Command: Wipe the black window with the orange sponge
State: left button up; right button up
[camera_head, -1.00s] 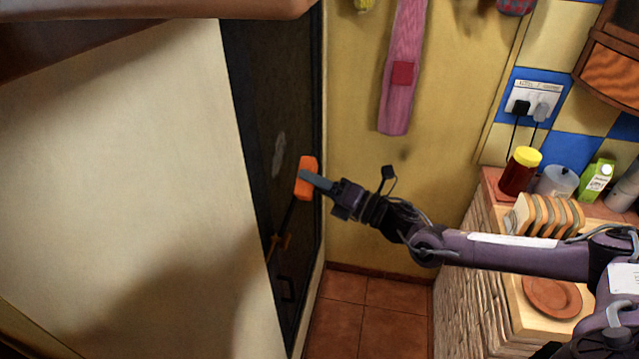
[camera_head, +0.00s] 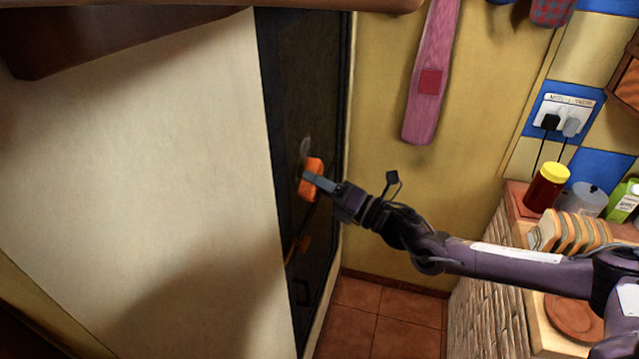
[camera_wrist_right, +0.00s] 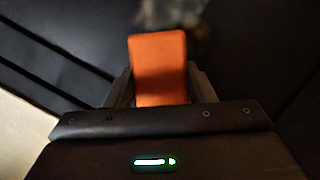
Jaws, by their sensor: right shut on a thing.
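The black window (camera_head: 290,75) is a tall dark panel at the left of the yellow wall in the head view. A pale grey smudge (camera_head: 305,146) shows on it, just above the sponge. My right gripper (camera_head: 312,179) is shut on the orange sponge (camera_head: 314,166), which is at the window just below the smudge; I cannot tell if it touches. In the right wrist view the sponge (camera_wrist_right: 158,68) stands between the fingers, with a blurred pale patch (camera_wrist_right: 172,14) beyond it. An orange reflection shows lower on the dark panel. My left gripper is not in view.
A pale wall (camera_head: 160,170) fills the left side. A brick counter at the right holds a yellow-lidded jar (camera_head: 546,188), a toast rack (camera_head: 572,232) and a plate (camera_head: 573,316). Tiled floor (camera_head: 350,330) shows between.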

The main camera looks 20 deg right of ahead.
jog(key=shift+w+a, duration=0.1)
jog(key=shift+w+a+b, duration=0.35)
jog(key=shift+w+a, duration=0.1)
jog(key=shift+a, duration=0.3)
jog(key=shift+w+d, duration=0.1)
dwell(0.3)
